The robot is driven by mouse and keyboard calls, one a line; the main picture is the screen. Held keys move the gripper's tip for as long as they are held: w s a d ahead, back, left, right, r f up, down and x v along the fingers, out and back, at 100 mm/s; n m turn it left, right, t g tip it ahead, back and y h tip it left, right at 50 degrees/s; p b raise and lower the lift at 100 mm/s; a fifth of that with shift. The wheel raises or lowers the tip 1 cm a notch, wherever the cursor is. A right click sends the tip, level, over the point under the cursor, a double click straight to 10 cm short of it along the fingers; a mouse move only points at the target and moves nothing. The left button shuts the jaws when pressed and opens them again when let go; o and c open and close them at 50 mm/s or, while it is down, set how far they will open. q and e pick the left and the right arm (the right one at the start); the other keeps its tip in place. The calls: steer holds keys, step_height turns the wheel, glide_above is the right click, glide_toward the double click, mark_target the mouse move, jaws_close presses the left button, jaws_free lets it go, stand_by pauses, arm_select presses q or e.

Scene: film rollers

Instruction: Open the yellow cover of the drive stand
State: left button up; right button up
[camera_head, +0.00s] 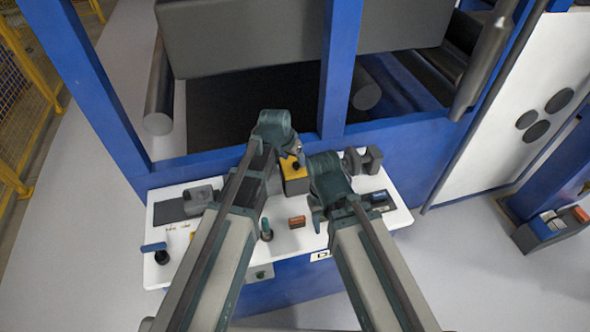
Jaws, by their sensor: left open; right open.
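The yellow cover (294,184) is a small yellow box with a dark knob on its top, near the back middle of the white panel (181,237). It looks closed, but the arms partly hide it and the drive stand around it. My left gripper (297,152) is open at the cover's upper edge, just above the knob; I cannot tell whether it touches. My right gripper (317,213) is open to the right of the cover, low over the panel. Its fingers are partly hidden by its own wrist.
A grey bracket (365,160) stands right of the cover, and a grey block (199,197) is at the left. A green-topped peg (266,230), a red block (297,221) and a blue-handled lever (155,248) are on the panel. A blue frame (337,70) with rollers rises behind.

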mark_target(296, 164)
arm_select(q)
steer(key=b+x, duration=0.2)
steer(key=x, duration=0.1)
steer(key=shift+f, duration=0.2)
arm_select(e)
step_height(296, 164, down, 3)
arm_select(q)
steer(key=shift+r, duration=0.1)
steer(key=shift+c, duration=0.2)
jaws_close()
stand_by(0.8)
